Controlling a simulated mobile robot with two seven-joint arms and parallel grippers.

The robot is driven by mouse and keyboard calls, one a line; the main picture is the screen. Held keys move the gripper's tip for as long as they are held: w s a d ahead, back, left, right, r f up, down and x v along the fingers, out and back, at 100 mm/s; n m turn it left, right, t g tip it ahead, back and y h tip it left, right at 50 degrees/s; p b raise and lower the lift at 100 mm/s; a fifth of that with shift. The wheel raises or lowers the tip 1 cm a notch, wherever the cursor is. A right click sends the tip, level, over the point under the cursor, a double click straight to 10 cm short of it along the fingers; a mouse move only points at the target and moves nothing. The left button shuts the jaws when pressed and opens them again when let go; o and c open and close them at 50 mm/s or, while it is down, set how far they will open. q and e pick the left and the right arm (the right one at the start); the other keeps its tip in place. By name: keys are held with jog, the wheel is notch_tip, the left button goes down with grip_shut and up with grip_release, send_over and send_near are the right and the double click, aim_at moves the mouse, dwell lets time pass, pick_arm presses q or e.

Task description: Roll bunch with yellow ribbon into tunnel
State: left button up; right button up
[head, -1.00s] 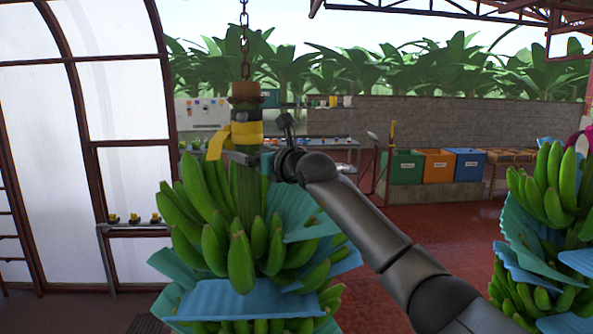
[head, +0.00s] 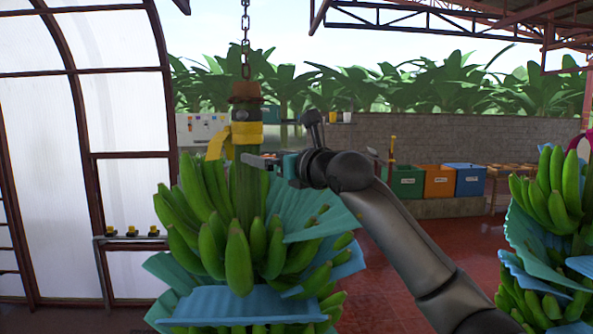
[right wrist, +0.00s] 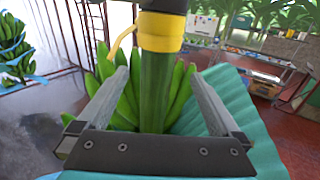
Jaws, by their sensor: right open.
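The bunch with the yellow ribbon (head: 248,133) hangs upright from a chain (head: 245,45). Its green bananas (head: 237,260) have blue sheets between the layers, and the ribbon is tied around the stem top. My right gripper (head: 258,161) is open at the stem just below the ribbon. In the right wrist view the stem (right wrist: 156,95) stands between the two open fingers (right wrist: 160,75), with a gap on each side. An arched frame with white translucent panels (head: 50,150) stands at the left; I cannot tell whether it is the tunnel. My left gripper is not in view.
Another bunch (head: 550,210) with blue sheets hangs at the right. Green (head: 404,182), orange (head: 438,181) and blue (head: 470,180) bins stand by a grey wall (head: 440,140).

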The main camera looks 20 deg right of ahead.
jog(key=b, duration=0.4)
send_over(297, 204)
jog(key=w, duration=0.1)
jog(key=shift+w+a+f, duration=0.1)
jog(key=shift+w+a, duration=0.05)
jog(key=shift+a, duration=0.05)
jog(key=shift+s+d+b, duration=0.2)
jog(key=shift+s+b, duration=0.25)
jog(key=shift+s, duration=0.15)
